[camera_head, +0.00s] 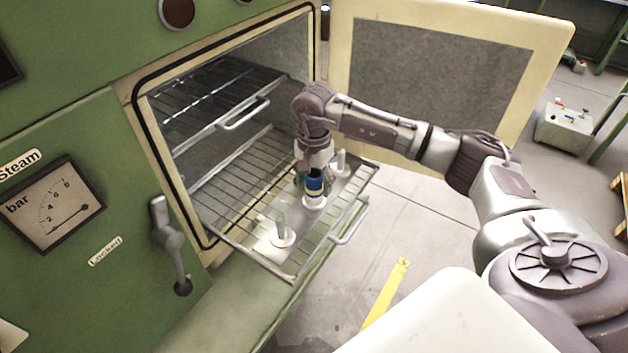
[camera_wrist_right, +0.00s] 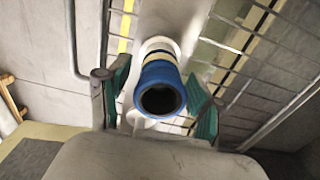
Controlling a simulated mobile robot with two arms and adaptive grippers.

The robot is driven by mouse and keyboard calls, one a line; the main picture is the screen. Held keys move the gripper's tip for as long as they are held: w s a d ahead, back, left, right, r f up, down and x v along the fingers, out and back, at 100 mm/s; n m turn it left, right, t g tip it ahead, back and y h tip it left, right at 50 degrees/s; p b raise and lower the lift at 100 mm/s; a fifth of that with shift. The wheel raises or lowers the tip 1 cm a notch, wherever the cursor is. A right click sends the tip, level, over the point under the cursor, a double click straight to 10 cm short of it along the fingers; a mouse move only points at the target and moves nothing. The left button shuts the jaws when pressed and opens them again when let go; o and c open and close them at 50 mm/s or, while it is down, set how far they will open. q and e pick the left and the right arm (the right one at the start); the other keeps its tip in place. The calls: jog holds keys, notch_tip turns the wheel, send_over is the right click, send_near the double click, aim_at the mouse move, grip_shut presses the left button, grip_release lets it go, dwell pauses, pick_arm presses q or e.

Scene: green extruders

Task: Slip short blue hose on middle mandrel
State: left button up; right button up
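The short blue hose (camera_head: 314,186) stands upright on the middle mandrel, whose white base (camera_head: 313,203) shows under it. In the right wrist view the hose (camera_wrist_right: 160,87) shows its dark open end and a pale band; the white base (camera_wrist_right: 160,44) lies beyond. How far the mandrel reaches inside is hidden. My right gripper (camera_wrist_right: 160,95) has its green-padded fingers on either side of the hose, with narrow gaps, so it looks open. My left gripper is not in view.
Bare white mandrels stand on the plate at the near left (camera_head: 282,236) and far right (camera_head: 341,164). The plate lies on a pulled-out wire rack (camera_head: 232,196) of the green oven. Another rack (camera_head: 210,98) sits above it inside. The open door (camera_head: 440,85) stands behind my right arm.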

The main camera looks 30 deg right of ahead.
dwell(0.3)
notch_tip(320, 180, up, 12)
dwell(0.5)
jog(key=shift+f, duration=0.1)
dwell(0.5)
